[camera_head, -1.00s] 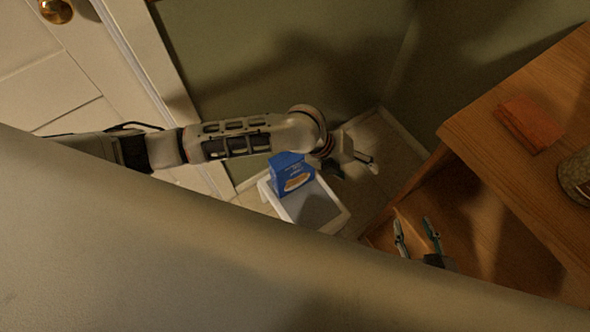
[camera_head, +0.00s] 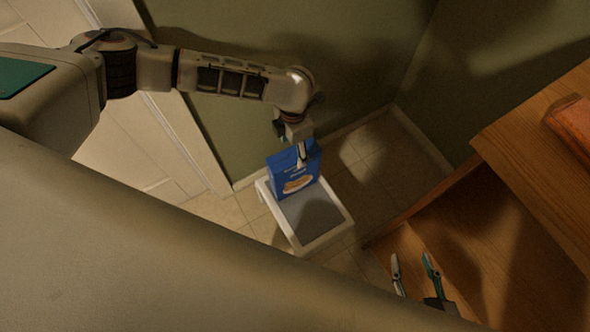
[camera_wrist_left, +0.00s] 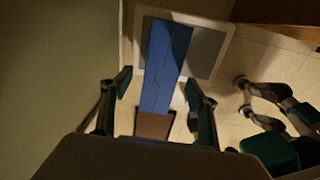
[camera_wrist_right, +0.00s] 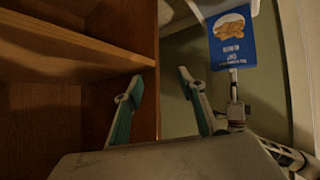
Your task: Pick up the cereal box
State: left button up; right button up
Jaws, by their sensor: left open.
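The blue cereal box (camera_head: 293,178) stands upright at the back of a small white stand with a grey top (camera_head: 322,236). My left gripper (camera_head: 301,152) is at the box's upper edge, one finger showing in front of its face. In the left wrist view the box's blue narrow top (camera_wrist_left: 165,65) runs between the two spread fingers (camera_wrist_left: 158,90); contact cannot be made out. The box's picture face also shows in the right wrist view (camera_wrist_right: 232,38). My right gripper (camera_head: 412,268) is open and empty, away from the box; its spread fingers show in the right wrist view (camera_wrist_right: 168,92).
A wooden shelf unit (camera_head: 530,135) stands on the right, close to my right gripper, with a reddish-brown object (camera_head: 573,128) on top. A green wall (camera_head: 370,50) is behind the stand. Tiled floor (camera_head: 375,165) lies clear between stand and shelf.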

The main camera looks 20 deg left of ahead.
aim_at(294, 154)
pick_arm(q)
jog(key=f, duration=0.1)
jog(key=f+b, duration=0.1)
jog(key=f, duration=0.2)
jog(key=shift+s+f, duration=0.25)
jog(key=shift+f, duration=0.1)
jog(key=shift+w+f+b, duration=0.1)
jog(key=shift+f+b, duration=0.1)
jog(key=shift+b, duration=0.1)
jog(key=shift+w+d+r, duration=0.1)
jog(key=shift+r, duration=0.05)
grip_shut()
pick_arm(e)
jog(key=shift+w+a+r+y, duration=0.15)
jog(key=shift+a+r, duration=0.05)
jog(key=shift+a, duration=0.2)
jog(key=shift+w+a+r+y, duration=0.1)
jog(key=shift+a+r+y, duration=0.05)
jog(key=shift+a, duration=0.2)
pick_arm(q)
jog(key=shift+r, duration=0.15)
